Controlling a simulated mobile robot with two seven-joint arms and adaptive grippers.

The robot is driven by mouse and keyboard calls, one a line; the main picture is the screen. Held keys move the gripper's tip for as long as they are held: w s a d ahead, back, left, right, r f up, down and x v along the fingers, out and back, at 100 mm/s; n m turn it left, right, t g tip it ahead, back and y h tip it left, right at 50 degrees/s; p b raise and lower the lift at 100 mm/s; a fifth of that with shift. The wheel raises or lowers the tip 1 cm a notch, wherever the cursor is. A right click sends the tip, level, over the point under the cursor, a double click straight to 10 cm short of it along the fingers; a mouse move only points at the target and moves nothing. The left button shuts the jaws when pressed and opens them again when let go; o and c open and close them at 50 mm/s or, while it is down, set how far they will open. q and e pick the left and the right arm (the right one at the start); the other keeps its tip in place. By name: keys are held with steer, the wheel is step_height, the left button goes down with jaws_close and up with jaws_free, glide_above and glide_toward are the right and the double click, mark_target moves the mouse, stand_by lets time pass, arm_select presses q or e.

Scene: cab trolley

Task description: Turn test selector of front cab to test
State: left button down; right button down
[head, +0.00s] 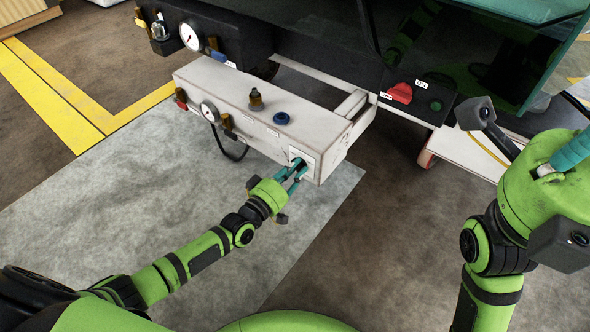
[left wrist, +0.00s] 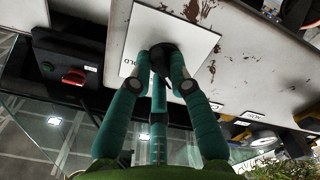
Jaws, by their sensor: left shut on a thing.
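The test selector (left wrist: 166,58) is a dark knob on a white square plate (left wrist: 193,30), on the end of the white box's front face. In the head view the plate (head: 306,157) shows at that box's right end. My left gripper (head: 296,168) is shut on the knob, its teal fingers around it; they also show in the left wrist view (left wrist: 163,75). The fingers hide most of the knob, so I cannot tell its setting. My right gripper (head: 571,152) is only partly in view at the right edge, apart from the panel, its fingertips cut off.
The white box (head: 240,95) carries a gauge (head: 209,111), brass fittings and a blue cap (head: 281,118). A red knob (head: 400,93) and a green button (head: 436,106) sit on a black panel to the right. A dark hose (head: 232,150) hangs below. The floor in front is clear.

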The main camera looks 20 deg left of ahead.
arm_select(q)
steer(key=shift+n, duration=1.3)
steer(key=c, duration=1.1)
jaws_free()
steer(key=shift+c, duration=0.2)
steer(key=shift+s+a, duration=0.15)
steer(key=shift+s, duration=0.25)
steer(key=v, duration=1.1)
